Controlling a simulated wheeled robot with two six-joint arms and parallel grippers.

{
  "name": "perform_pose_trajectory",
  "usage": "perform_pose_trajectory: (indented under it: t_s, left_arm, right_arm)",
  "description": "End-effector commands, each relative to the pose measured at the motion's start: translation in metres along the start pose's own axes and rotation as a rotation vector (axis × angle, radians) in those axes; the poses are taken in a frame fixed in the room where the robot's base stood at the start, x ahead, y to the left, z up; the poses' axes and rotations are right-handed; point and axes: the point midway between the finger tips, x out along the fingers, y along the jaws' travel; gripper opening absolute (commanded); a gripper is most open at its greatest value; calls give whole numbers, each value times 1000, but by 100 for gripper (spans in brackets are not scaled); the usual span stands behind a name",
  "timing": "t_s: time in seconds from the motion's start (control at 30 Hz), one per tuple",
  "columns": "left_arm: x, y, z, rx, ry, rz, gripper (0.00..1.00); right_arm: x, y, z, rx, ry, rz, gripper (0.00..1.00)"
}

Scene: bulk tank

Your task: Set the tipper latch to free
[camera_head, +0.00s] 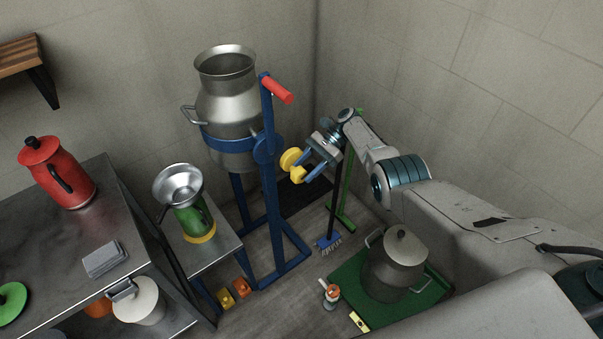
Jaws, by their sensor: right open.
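The tipper is a blue upright frame (268,205) with a blue band around a large metal milk can (229,105). The can stands upright with its mouth up. A red-gripped lever (277,89) sticks out at the top of the post. A yellow round piece (291,158), seemingly the latch knob, shows beside the post just below the pivot. My right gripper (302,165) comes in from the right. It is open with its fingertips at the yellow piece; I cannot tell whether they touch it. Its fingers partly hide the latch, so its setting cannot be read. My left gripper is out of view.
A funnel on a green can (187,200) stands on a small table left of the tipper. A red jug (58,173) stands on the steel bench. A lidded pot (395,265) sits on a green platform. A broom (329,243) leans by the corner behind my right arm.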

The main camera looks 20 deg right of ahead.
Motion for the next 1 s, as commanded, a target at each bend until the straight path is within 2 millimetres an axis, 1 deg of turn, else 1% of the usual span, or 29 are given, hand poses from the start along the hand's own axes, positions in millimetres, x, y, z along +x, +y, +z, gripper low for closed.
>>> perform_pose_trajectory:
  t_s: [0.03, 0.2, 0.3, 0.4, 0.6, 1.0]
  left_arm:
    - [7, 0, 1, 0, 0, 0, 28]
    - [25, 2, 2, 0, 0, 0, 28]
    - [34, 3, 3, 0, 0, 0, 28]
    - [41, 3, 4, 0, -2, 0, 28]
    - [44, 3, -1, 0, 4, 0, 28]
    - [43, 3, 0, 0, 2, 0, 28]
  right_arm:
    - [-10, 0, -3, -1, 3, -3, 49]
    - [-46, -1, -5, 0, 2, -4, 49]
    - [-64, 0, -4, -1, 1, -4, 49]
    - [-76, -1, -4, -1, 1, -3, 49]
    - [-88, 0, -1, -1, 0, -2, 49]
    - [-88, 0, 0, -1, 0, -2, 49]
